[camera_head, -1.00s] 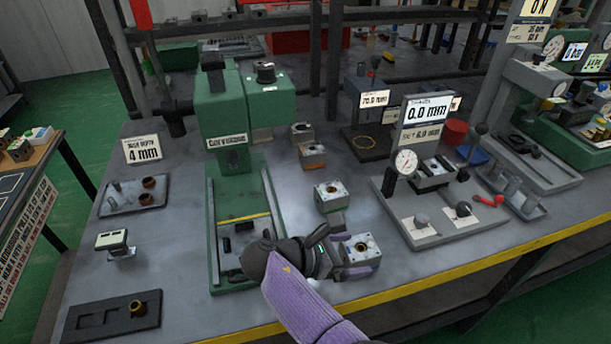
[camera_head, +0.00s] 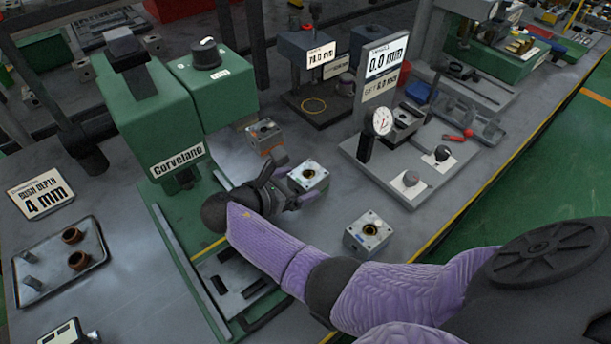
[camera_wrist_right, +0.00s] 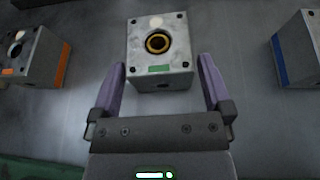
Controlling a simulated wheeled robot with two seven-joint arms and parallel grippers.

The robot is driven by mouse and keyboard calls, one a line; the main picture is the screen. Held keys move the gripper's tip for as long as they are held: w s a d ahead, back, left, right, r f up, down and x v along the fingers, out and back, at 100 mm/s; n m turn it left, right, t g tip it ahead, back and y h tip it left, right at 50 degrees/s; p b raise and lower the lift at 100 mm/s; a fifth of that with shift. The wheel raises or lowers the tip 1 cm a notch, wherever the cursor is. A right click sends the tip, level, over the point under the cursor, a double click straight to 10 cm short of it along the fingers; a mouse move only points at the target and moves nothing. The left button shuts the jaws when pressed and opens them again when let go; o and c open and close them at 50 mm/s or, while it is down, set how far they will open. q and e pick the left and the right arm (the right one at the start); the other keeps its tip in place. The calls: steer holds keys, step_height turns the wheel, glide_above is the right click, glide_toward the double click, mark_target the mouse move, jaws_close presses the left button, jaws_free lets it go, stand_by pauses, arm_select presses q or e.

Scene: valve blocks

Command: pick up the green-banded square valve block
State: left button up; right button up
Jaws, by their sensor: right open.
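The green-banded square valve block (camera_head: 309,175) is a grey cube with a brass-ringed bore on top, standing on the grey bench. In the right wrist view it sits upright straight ahead (camera_wrist_right: 160,50), with a green mark on its near side. My right gripper (camera_head: 296,183) is open at its near left side. In the right wrist view the two purple fingers (camera_wrist_right: 162,66) flank the block's near part, with a gap on each side. The gripper is empty. My left gripper is not in view.
An orange-banded block (camera_wrist_right: 35,55) stands to the left and a blue-banded block (camera_wrist_right: 299,50) to the right in the wrist view. The green press (camera_head: 150,120) is left of my gripper. A gauge stand (camera_head: 400,160) is to the right. Bare bench lies between the blocks.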

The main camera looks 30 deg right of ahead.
steer(key=shift+x, duration=1.05)
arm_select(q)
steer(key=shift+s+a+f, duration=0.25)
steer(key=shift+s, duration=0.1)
arm_select(e)
jaws_close()
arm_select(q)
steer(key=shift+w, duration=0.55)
arm_select(e)
steer(key=shift+r, duration=0.1)
